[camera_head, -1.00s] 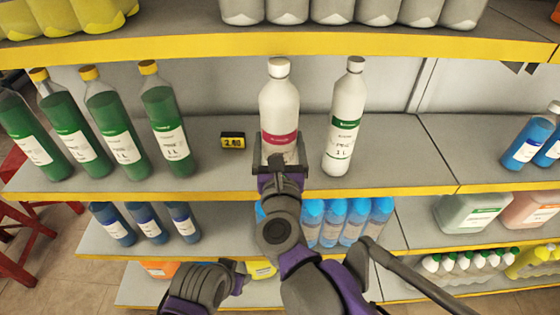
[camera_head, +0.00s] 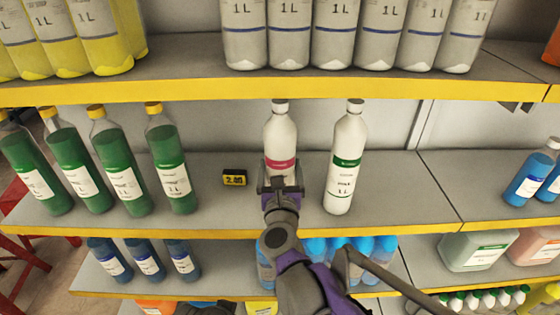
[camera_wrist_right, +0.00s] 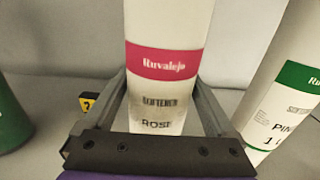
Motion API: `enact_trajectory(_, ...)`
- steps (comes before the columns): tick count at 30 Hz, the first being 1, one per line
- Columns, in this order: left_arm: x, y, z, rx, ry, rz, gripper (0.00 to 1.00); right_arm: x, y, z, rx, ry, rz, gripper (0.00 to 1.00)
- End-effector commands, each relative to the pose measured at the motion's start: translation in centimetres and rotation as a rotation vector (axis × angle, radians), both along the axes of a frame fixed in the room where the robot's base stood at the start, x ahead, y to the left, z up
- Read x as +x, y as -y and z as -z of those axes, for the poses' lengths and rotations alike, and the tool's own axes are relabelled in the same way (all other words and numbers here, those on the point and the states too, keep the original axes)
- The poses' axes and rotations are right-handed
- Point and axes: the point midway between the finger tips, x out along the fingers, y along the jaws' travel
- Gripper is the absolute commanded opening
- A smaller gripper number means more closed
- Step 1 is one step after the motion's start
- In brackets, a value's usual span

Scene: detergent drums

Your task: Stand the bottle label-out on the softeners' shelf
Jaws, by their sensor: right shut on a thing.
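The white bottle (camera_head: 281,135) with a red label band stands upright over the middle shelf (camera_head: 400,185). My right gripper (camera_head: 281,185) is shut on its lower part, with a finger on each side. In the right wrist view the bottle (camera_wrist_right: 168,25) shows its red "Ruvalejo" band and the words "softener" and "rose" facing the camera, outward. Its base is hidden behind my gripper, so I cannot tell whether it touches the shelf. A similar white softener with a green band (camera_head: 346,155) stands just right of it, label outward.
A black and yellow price tag (camera_head: 234,178) lies left of the held bottle. Several green bottles (camera_head: 168,165) stand further left. The upper shelf's yellow edge (camera_head: 290,88) runs above the caps. Shelf right of the green-banded softener is free up to blue bottles (camera_head: 530,175).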

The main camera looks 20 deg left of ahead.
Motion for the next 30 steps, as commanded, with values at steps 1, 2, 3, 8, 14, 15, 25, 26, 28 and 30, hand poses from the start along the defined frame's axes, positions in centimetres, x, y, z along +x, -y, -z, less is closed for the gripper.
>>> enact_trajectory(1,0.0,0.0,0.0,0.000,0.000,0.000,0.50,0.0,0.0,-0.1,-0.001,0.001,0.001,0.00)
enact_trajectory(2,0.0,0.0,0.0,0.000,0.000,0.000,0.50,0.0,0.0,-0.1,-0.001,0.001,0.001,0.00)
enact_trajectory(3,0.0,0.0,0.0,0.000,0.000,0.000,0.50,0.0,0.0,-0.1,-0.001,0.001,0.001,0.00)
enact_trajectory(8,0.0,0.0,0.1,0.000,0.000,0.000,0.50,0.0,0.0,0.0,-0.001,0.001,0.000,0.00)
enact_trajectory(14,0.0,0.0,0.1,0.000,-0.001,0.000,0.50,0.0,0.0,0.3,0.000,0.000,0.000,1.00)
enact_trajectory(15,0.0,0.0,0.1,0.000,-0.001,0.000,0.50,0.0,0.0,0.3,0.000,0.000,0.000,1.00)
enact_trajectory(25,0.0,0.0,0.1,0.000,0.000,0.000,0.50,-1.7,0.4,-0.1,0.000,0.001,-0.003,1.00)
enact_trajectory(26,0.0,0.0,0.1,0.000,-0.001,0.000,0.50,-2.2,0.5,-0.1,0.000,0.000,-0.003,1.00)
enact_trajectory(28,-0.1,0.0,0.3,0.000,-0.001,0.000,0.50,-3.6,1.0,0.0,0.001,0.000,-0.003,1.00)
enact_trajectory(30,-0.1,0.0,0.3,0.000,-0.001,0.000,0.50,-5.2,1.4,-0.1,0.000,0.000,-0.003,1.00)
